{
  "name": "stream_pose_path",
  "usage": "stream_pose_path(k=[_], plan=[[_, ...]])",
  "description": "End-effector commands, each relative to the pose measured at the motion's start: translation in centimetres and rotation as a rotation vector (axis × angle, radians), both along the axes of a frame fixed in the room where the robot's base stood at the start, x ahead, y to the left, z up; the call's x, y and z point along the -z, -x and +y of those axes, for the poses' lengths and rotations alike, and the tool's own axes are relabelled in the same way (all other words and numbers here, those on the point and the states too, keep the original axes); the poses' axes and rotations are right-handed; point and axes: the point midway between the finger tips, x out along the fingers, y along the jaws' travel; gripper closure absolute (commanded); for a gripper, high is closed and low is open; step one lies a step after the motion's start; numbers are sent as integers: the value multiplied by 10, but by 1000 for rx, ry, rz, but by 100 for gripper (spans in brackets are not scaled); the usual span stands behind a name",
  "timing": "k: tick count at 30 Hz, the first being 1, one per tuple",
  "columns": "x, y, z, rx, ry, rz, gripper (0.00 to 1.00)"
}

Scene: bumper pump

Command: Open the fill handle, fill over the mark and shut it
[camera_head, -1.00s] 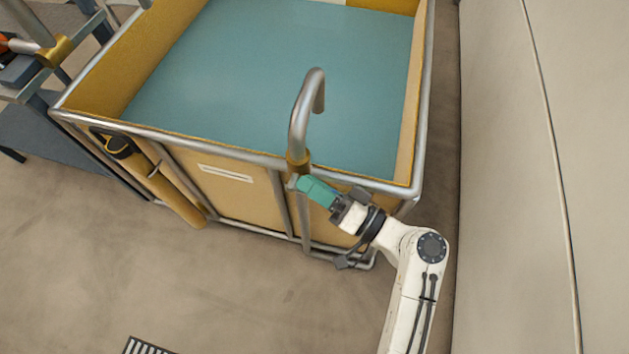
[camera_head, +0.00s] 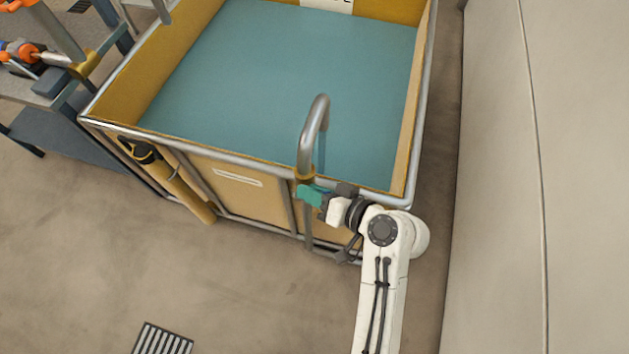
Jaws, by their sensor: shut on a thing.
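The fill handle (camera_head: 307,195) is a small teal lever at the brass collar of the upright metal pipe. My gripper (camera_head: 326,199) is shut on it, outside the tank's near wall. The bent spout (camera_head: 312,138) curves over the rim of the tank (camera_head: 200,145). A narrow blue stream (camera_head: 322,152) shows under the spout's mouth, above the teal water (camera_head: 285,75) that covers the inside of the tank. I cannot make out the fill mark; a white label (camera_head: 328,4) on the far wall is cut off by the picture's top edge.
A yellow cylinder (camera_head: 180,185) with a black top leans on the tank's near side. A workbench (camera_head: 60,140) with orange and metal parts stands at left. A pale wall (camera_head: 545,180) is close at right. Open floor with a grate (camera_head: 163,340) lies in front.

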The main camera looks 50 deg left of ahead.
Motion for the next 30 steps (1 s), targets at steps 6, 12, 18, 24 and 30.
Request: stream_pose_path(k=[6, 12, 18, 24, 30], plan=[[-1, -1, 0, 2, 4, -4, 100], [-1, -1, 0, 2, 3, -4, 76], [0, 0, 0, 1, 3, -3, 57], [0, 0, 0, 0, 3, -3, 57], [-5, -3, -10, 3, 2, -3, 57]])
